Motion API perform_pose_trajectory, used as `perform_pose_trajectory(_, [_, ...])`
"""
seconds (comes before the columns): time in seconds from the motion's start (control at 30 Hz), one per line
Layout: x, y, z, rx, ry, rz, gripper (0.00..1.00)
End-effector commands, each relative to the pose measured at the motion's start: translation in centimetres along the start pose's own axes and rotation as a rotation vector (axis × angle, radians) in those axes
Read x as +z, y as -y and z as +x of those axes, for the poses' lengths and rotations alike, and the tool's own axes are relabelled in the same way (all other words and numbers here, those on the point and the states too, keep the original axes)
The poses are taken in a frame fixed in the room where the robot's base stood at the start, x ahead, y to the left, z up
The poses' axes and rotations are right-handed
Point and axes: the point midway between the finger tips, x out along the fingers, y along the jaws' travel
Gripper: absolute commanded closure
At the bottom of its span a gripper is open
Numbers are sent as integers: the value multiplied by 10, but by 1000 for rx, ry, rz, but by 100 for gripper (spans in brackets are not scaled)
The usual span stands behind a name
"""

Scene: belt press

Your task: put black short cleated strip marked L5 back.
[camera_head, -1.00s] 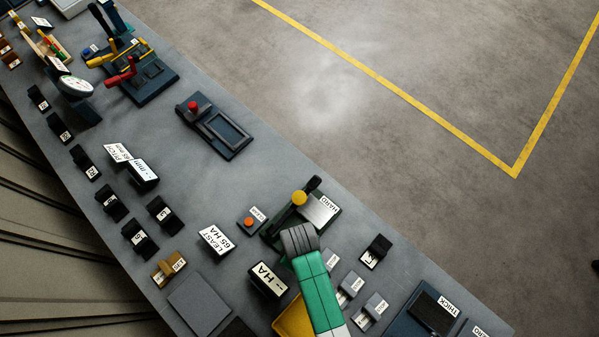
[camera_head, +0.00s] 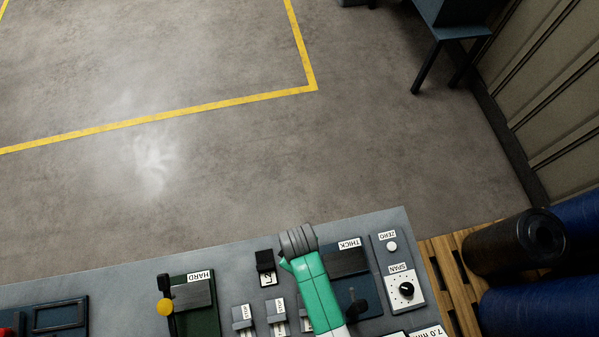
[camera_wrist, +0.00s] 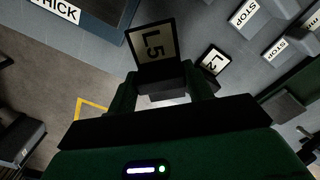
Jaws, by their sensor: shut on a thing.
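In the wrist view the black strip marked L5 (camera_wrist: 155,75) is between the fingers of my gripper (camera_wrist: 161,90), which is shut on it. Its pale label faces the camera, and the cleats cannot be made out. The strip appears held above the bench, apart from the surface. A black piece labelled L2 (camera_wrist: 213,62) is beyond it to the right; a small black labelled piece (camera_head: 265,266) stands near the bench's far edge in the head view.
The THICK station (camera_head: 347,262) is right of my green arm, with a SPAN dial (camera_head: 405,289) beyond it. The HARD station (camera_head: 190,294) and small grey labelled blocks (camera_head: 276,312) are to the left. Dark rolls (camera_head: 515,243) lie on a pallet past the bench end.

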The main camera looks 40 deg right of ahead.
Motion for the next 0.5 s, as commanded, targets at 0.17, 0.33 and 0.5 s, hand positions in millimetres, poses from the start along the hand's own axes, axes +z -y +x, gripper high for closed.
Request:
perform_pose_trajectory(0.17, [0,0,0,0,0,0,78])
perform_pose_trajectory(0.33, [0,0,-1,0,0,0,78])
perform_pose_trajectory(0.5, [0,0,6,0,0,-1,78])
